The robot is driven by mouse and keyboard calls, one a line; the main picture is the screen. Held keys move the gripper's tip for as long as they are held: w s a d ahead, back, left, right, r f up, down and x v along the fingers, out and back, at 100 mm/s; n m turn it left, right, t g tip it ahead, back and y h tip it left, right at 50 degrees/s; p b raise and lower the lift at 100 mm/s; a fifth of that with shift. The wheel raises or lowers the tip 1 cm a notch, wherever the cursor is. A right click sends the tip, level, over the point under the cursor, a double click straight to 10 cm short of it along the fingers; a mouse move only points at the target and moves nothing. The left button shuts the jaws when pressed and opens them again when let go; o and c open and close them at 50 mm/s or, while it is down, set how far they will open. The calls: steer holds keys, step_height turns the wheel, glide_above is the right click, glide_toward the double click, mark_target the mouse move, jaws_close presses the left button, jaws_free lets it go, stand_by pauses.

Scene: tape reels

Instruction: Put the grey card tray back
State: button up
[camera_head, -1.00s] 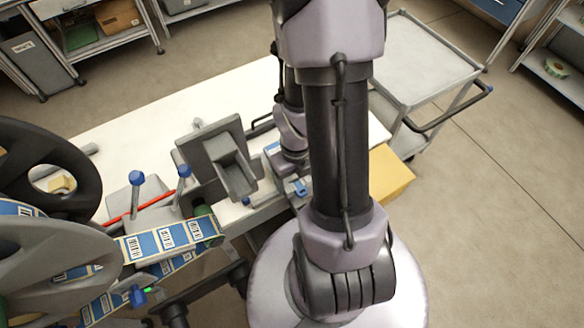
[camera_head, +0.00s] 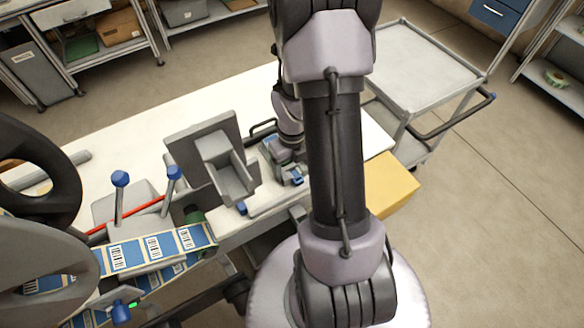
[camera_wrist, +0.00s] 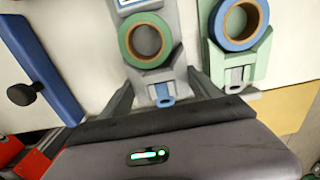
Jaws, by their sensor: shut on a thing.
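The grey card tray (camera_wrist: 157,68) is in the wrist view, with a green-rimmed reel (camera_wrist: 146,40) on it, a blue label at its far end and a blue tab on its near end. My gripper (camera_wrist: 160,86) is shut on the tray's near end, with one finger on each side. The tray is over the white table; I cannot tell whether it touches it. In the head view my gripper (camera_head: 287,158) is low over the table, partly hidden by my arm.
A pale green tray (camera_wrist: 239,62) with a blue-rimmed reel is close to the right. A grey bracket (camera_head: 229,165) and a label machine with blue knobs (camera_head: 121,179) stand left in the head view. A yellow box (camera_head: 397,188) and a trolley (camera_head: 428,62) are right.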

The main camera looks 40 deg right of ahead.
steer(key=o, duration=1.6)
steer(key=shift+c, duration=0.2)
step_height(320, 180, up, 12)
steer(key=p, duration=0.5)
steer(key=shift+r, duration=0.1)
